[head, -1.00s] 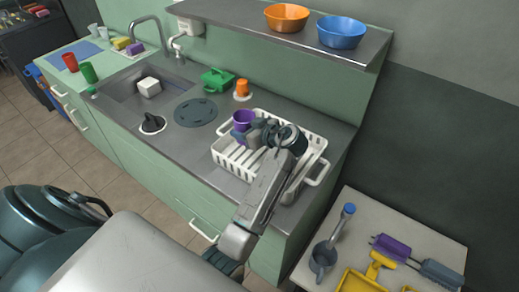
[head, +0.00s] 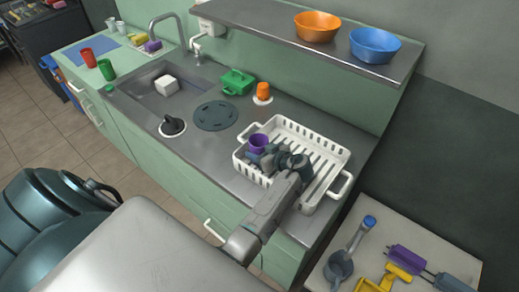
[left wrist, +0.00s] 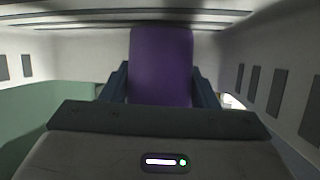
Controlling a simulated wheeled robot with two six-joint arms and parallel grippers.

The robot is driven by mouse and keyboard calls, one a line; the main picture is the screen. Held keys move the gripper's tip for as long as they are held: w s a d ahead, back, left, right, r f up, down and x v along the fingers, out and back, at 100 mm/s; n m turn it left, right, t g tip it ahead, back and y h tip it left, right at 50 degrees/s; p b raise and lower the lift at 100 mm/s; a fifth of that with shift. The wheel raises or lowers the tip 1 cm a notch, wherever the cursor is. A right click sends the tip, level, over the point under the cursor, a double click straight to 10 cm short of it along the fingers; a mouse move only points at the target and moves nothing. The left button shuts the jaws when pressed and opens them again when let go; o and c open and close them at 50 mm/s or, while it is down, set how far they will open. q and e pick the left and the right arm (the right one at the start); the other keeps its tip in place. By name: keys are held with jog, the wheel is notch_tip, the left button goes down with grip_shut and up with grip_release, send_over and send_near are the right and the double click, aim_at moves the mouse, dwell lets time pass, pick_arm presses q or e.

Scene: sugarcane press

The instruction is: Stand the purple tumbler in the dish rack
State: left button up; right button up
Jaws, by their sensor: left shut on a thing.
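The purple tumbler (head: 258,142) is at the left part of the white dish rack (head: 333,160), its open rim facing up. My left gripper (head: 264,155) is shut on it, and its arm reaches in over the rack's front side. In the left wrist view the tumbler (left wrist: 161,68) stands between the two dark fingers, with the rack's pale slotted walls (left wrist: 268,80) on both sides. The tumbler's lower part is hidden in the head view, so I cannot tell whether it touches the rack floor. My right gripper is not in view.
A sink (head: 165,88) lies to the left. A shelf with an orange bowl (head: 317,27) and a blue bowl (head: 375,45) hangs above. The rack's right part is empty.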

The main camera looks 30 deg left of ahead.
pick_arm(q)
jog(key=shift+f, duration=0.15)
jog(key=shift+d, duration=0.1)
jog(key=o, duration=1.2)
jog(key=shift+f, duration=0.1)
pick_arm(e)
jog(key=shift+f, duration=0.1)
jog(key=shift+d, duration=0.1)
